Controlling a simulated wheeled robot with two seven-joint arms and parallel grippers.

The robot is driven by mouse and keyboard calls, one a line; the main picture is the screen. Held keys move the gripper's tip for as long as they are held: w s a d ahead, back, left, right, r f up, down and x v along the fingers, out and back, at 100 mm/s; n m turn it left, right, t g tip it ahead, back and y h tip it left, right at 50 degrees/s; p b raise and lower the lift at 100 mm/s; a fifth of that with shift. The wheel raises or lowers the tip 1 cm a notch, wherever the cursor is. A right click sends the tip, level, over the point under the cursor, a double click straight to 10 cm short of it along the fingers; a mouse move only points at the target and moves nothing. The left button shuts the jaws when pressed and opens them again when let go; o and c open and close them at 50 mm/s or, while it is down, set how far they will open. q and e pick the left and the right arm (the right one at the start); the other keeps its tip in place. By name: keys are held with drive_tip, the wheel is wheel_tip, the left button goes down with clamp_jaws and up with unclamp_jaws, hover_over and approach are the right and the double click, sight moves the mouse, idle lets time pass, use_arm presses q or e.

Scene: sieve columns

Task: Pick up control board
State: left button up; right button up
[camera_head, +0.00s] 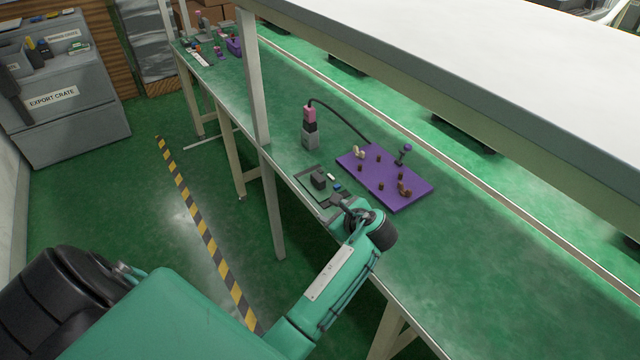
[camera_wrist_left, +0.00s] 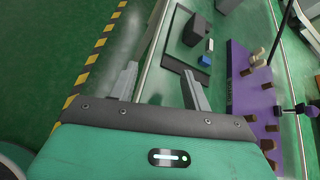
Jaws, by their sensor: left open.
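What looks like the control board is a flat green board with a dark rim (camera_head: 312,173). It lies at the near edge of the green bench and carries a dark grey block, a small white part and a blue part. In the left wrist view the board (camera_wrist_left: 178,50) lies ahead of the fingers, mostly to the right. My left gripper (camera_head: 338,206) is at the board's near right corner. In the left wrist view its two fingers (camera_wrist_left: 160,80) are spread with nothing between them; the right finger overlaps the board's near edge. My right gripper is not in view.
A purple board (camera_head: 408,199) with several brown pegs lies just right of the control board. A pink, black and grey device (camera_head: 310,130) with a black cable stands behind. A white shelf (camera_head: 480,50) overhangs the bench; a post (camera_head: 254,85) stands left. The right bench is clear.

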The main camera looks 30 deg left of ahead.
sight(320, 179)
use_arm(q)
drive_tip(key=w+r+m, duration=0.1)
drive_tip(key=w+r+m+y, duration=0.1)
drive_tip(key=w, duration=0.1)
drive_tip(key=w+r+m, duration=0.1)
drive_tip(key=shift+w+d+r+y, duration=0.2)
drive_tip(key=shift+d+r+y, duration=0.05)
drive_tip(key=shift+r+y, duration=0.1)
drive_tip(key=shift+w+a, duration=0.25)
drive_tip(key=x, duration=1.3)
drive_tip(key=shift+w, duration=0.3)
clamp_jaws()
